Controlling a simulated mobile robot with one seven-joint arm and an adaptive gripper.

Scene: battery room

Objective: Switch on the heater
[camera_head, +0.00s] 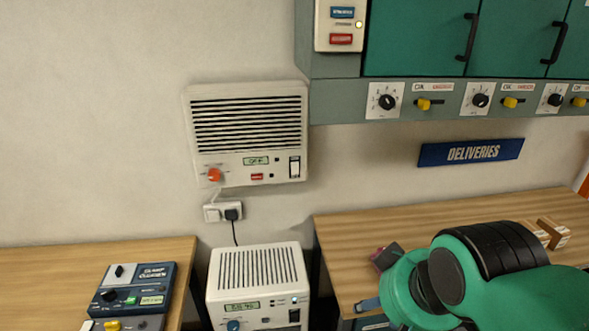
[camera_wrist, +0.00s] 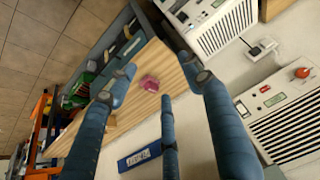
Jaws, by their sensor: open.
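A white wall unit (camera_head: 248,133) with a slatted grille, probably the heater, hangs left of centre in the head view. Its front has an orange knob (camera_head: 214,175), a small display (camera_head: 256,160) that seems to read OFF, a red label and a rocker switch (camera_head: 294,167). The unit also shows at the right of the wrist view (camera_wrist: 285,125). A similar white unit (camera_head: 257,280) with a blue knob (camera_head: 233,325) stands below it. My gripper (camera_wrist: 157,75) is open and empty, its blue fingers spread, apart from both units. In the head view it is mostly hidden.
A wooden bench (camera_head: 455,240) carries a small reddish object (camera_head: 385,257) and brown boxes (camera_head: 552,232). A plugged socket (camera_head: 223,212) sits under the wall unit. A dark blue control box (camera_head: 133,288) lies at left. Green cabinets (camera_head: 415,38) overhang at upper right.

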